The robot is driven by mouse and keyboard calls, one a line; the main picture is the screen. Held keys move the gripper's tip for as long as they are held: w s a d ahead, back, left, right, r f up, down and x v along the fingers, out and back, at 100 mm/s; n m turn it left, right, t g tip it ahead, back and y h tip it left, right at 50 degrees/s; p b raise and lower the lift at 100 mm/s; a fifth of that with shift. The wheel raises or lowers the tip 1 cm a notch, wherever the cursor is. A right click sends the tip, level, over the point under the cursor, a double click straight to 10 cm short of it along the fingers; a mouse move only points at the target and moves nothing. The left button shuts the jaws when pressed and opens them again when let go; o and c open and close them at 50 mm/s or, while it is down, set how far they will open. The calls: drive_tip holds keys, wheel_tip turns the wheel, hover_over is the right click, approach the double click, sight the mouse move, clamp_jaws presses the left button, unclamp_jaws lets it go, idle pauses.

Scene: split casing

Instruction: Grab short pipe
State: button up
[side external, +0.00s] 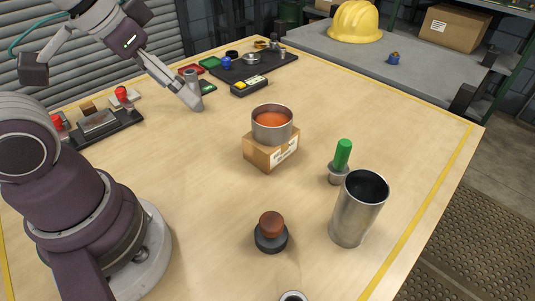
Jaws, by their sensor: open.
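A short, wide steel cylinder (272,127), open at the top with an orange-red inside, stands upright on a cardboard box (271,155) near the middle of the table. It looks like the short pipe. A taller steel cylinder (357,212), also open at the top, stands upright at the front right. My gripper (195,98) is open, over the left back part of the table. It is well to the left of the short cylinder and apart from it. The gap between its fingers is hard to make out at this angle.
A green-handled part (342,160) stands behind the tall cylinder. A brown-topped knob (271,228) stands in front of the box. A black tray (255,65) with small parts is at the back; a fixture with red knobs (103,124) is at the left. Table between is clear.

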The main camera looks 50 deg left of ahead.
drive_tip(key=w+a+n+y, duration=0.1)
drive_tip(key=w+a+n, duration=0.4)
drive_tip(key=w+a, duration=0.25)
drive_tip(key=n+g+y, duration=0.2)
drive_tip(key=n+g, duration=0.1)
drive_tip(key=n, duration=0.2)
approach(193, 85)
drive_tip(key=shift+y, duration=0.3)
drive_tip(key=x, duration=1.1)
drive_tip(key=shift+w+a, duration=0.25)
drive_tip(key=shift+a, duration=0.15)
drive_tip(key=shift+c, duration=0.4)
clamp_jaws()
